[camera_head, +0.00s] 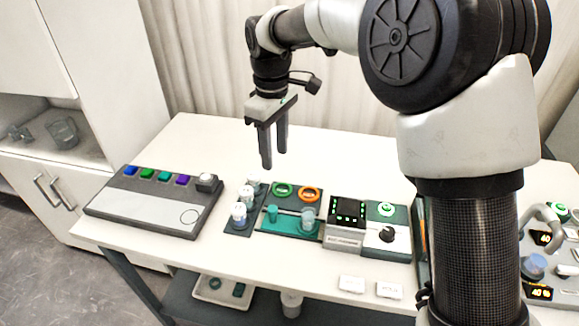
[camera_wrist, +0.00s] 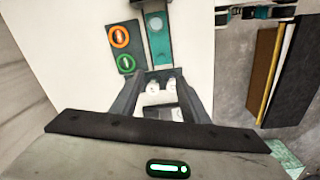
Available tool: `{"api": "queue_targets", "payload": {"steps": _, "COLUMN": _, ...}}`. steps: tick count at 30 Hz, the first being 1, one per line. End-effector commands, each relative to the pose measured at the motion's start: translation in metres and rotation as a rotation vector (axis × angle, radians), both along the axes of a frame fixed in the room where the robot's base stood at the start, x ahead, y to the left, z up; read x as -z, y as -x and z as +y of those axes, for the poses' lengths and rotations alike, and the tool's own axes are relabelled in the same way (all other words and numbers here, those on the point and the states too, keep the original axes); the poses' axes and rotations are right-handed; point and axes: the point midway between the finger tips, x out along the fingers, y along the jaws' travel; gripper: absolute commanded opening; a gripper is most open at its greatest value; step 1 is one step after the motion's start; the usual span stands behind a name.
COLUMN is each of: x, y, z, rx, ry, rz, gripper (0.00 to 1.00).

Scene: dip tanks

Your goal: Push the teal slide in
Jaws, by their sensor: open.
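The teal slide (camera_head: 286,226) lies along the near side of a dark panel (camera_head: 297,205) on the white table. A teal knob (camera_head: 272,213) stands at its left end and a clear teal-tinted cup (camera_head: 308,217) near its right end. My gripper (camera_head: 274,158) is open and empty, pointing down above and behind the panel, apart from the slide. Its fingers (camera_wrist: 160,80) also show in the wrist view.
A green ring (camera_head: 283,190) and an orange ring (camera_head: 308,194) sit behind the slide. White-capped jars (camera_head: 240,213) stand left, beside a button console (camera_head: 152,204). A display box (camera_head: 346,221) and a dial unit (camera_head: 387,234) stand right. Table behind the panel is clear.

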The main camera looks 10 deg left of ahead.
Motion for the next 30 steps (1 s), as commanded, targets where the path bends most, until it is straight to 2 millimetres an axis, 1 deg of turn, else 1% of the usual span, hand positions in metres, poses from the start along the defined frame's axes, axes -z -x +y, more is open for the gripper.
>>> {"api": "queue_targets", "payload": {"steps": 1, "x": 0.009, "y": -0.001, "z": 0.008, "rx": -0.022, "ry": 0.003, "rz": 0.011, "gripper": 0.41}}
{"api": "queue_targets", "payload": {"steps": 3, "x": 0.014, "y": -0.002, "z": 0.013, "rx": -0.04, "ry": 0.003, "rz": 0.019, "gripper": 0.41}}
{"api": "queue_targets", "payload": {"steps": 8, "x": 0.028, "y": -0.002, "z": 0.015, "rx": -0.047, "ry": 0.005, "rz": 0.021, "gripper": 0.41}}
{"api": "queue_targets", "payload": {"steps": 11, "x": 0.046, "y": -0.001, "z": 0.015, "rx": -0.046, "ry": 0.005, "rz": 0.023, "gripper": 0.41}}
{"api": "queue_targets", "payload": {"steps": 24, "x": 0.141, "y": -0.001, "z": 0.014, "rx": -0.045, "ry": 0.005, "rz": 0.023, "gripper": 0.41}}
{"api": "queue_targets", "payload": {"steps": 27, "x": 0.159, "y": -0.001, "z": 0.014, "rx": -0.045, "ry": 0.005, "rz": 0.022, "gripper": 0.41}}
{"api": "queue_targets", "payload": {"steps": 30, "x": 0.173, "y": -0.001, "z": 0.014, "rx": -0.044, "ry": 0.006, "rz": 0.021, "gripper": 0.41}}
